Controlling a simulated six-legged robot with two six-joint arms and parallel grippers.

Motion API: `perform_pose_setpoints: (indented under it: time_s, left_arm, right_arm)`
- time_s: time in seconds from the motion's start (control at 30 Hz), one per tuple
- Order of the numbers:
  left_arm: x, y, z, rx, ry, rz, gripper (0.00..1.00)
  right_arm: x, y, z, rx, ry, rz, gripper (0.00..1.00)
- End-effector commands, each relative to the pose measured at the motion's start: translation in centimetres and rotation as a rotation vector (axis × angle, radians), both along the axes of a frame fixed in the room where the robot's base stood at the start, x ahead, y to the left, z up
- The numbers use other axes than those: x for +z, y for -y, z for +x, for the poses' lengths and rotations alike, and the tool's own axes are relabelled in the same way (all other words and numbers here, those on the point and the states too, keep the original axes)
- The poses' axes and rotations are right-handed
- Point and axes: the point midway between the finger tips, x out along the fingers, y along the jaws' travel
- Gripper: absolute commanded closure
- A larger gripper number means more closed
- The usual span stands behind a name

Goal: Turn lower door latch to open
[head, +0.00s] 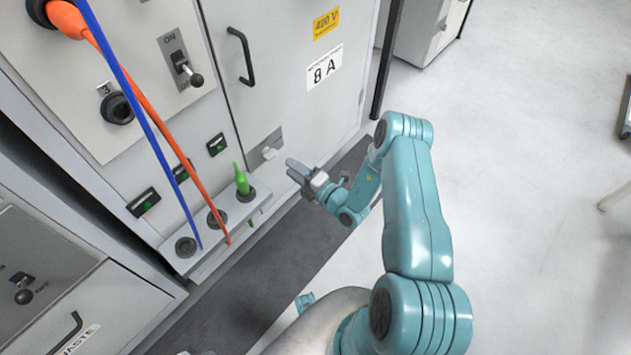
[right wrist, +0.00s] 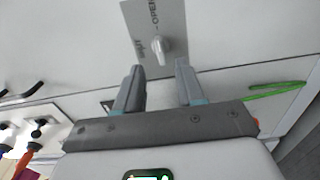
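The lower door latch (head: 269,153) is a small pale knob on a grey plate (head: 258,158) low on the cabinet door (head: 290,85). In the right wrist view the latch (right wrist: 161,46) stands out from its plate (right wrist: 150,18), which reads "OPEN". My right gripper (head: 292,168) is just to the right of the latch in the head view. In the right wrist view its two fingers (right wrist: 160,72) are apart, with nothing between them, and the latch appears just beyond the gap between the tips. I cannot tell any contact. My left gripper is not in view.
A black door handle (head: 242,56) is higher on the door. Left of the door, a socket ledge (head: 252,212) holds a green plug (head: 241,182), with orange (head: 170,135) and blue (head: 145,110) cables hanging near it. A dark mat (head: 270,270) covers the floor; open floor lies right.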

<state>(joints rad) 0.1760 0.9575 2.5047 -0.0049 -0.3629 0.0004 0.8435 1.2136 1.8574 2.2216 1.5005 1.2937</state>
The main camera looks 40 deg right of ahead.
Motion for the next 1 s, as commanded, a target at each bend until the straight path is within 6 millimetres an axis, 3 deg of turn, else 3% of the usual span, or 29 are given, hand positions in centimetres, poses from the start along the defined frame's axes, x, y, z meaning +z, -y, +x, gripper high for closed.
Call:
perform_pose_setpoints:
  time_s: [0.2, 0.4, 1.0]
  left_arm:
    - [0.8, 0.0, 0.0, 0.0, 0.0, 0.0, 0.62]
    - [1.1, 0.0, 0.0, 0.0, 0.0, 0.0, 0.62]
    - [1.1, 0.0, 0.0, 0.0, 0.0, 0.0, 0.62]
  right_arm:
    - [0.0, 0.6, -5.7, -0.005, -0.003, 0.002, 0.62]
    - [0.0, 0.7, -8.8, -0.002, -0.001, 0.003, 0.62]
    - [0.0, 0.7, -9.6, 0.0, 0.001, 0.0, 0.62]
